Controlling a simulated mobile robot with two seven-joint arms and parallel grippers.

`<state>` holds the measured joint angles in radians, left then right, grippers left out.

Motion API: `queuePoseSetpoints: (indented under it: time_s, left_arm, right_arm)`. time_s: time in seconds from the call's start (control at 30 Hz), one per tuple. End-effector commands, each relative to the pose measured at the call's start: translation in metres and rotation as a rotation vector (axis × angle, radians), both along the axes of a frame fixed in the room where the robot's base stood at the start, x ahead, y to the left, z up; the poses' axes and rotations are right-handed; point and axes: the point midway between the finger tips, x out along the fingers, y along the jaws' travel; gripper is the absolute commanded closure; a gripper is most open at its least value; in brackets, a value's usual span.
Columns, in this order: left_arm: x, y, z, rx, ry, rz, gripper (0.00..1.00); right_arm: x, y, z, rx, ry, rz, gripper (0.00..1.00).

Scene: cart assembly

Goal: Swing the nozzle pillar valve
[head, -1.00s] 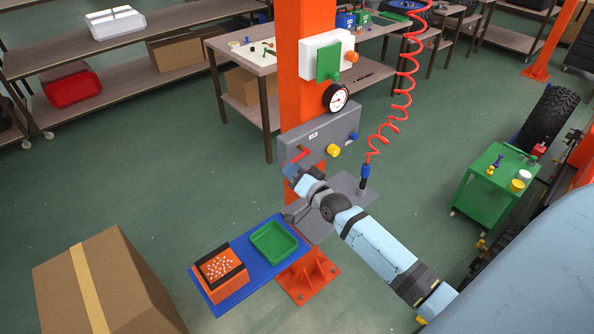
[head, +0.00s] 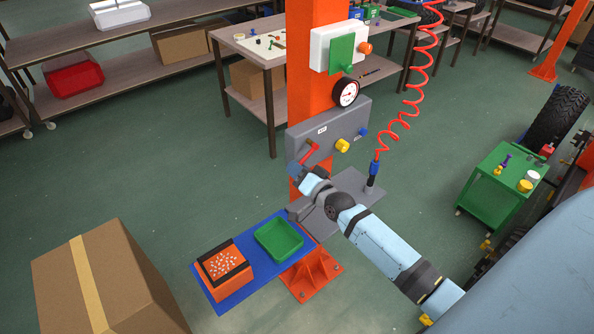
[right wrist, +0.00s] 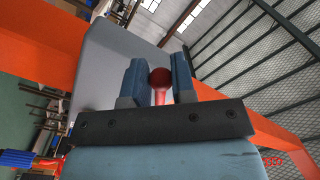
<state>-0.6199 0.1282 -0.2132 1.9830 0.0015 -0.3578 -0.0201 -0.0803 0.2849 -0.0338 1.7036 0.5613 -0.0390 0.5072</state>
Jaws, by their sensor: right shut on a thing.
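The nozzle pillar valve's red lever (head: 309,151) sits on the left part of the grey panel (head: 330,128) on the orange pillar (head: 314,80). My right gripper (head: 295,169) is at the lower end of the lever. In the right wrist view, the lever's dark red knob (right wrist: 160,77) sits between the two blue-grey fingers (right wrist: 159,84), which are shut on it. The lever slants down and left in the head view. My left gripper is not in view.
A yellow knob (head: 342,146) and a blue knob (head: 363,132) are right of the lever. The blue nozzle (head: 374,169) on the red coiled hose (head: 392,132) stands on a grey shelf (head: 352,184). Below are a green tray (head: 279,252) and an orange box (head: 222,266).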

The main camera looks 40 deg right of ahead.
Motion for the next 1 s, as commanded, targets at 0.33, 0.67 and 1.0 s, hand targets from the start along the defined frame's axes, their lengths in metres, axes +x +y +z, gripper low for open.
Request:
queuePoseSetpoints:
  time_s: [0.33,0.67,1.0]
  left_arm:
    - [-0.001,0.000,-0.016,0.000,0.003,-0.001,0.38]
    - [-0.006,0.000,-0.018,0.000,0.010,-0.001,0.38]
    - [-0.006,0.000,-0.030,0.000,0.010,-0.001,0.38]
  right_arm:
    - [0.000,-0.016,-0.015,-0.002,0.000,-0.003,0.89]
    - [0.000,-0.016,-0.015,-0.002,0.000,-0.003,0.89]
    - [0.001,-0.033,-0.026,-0.004,0.000,-0.003,0.89]
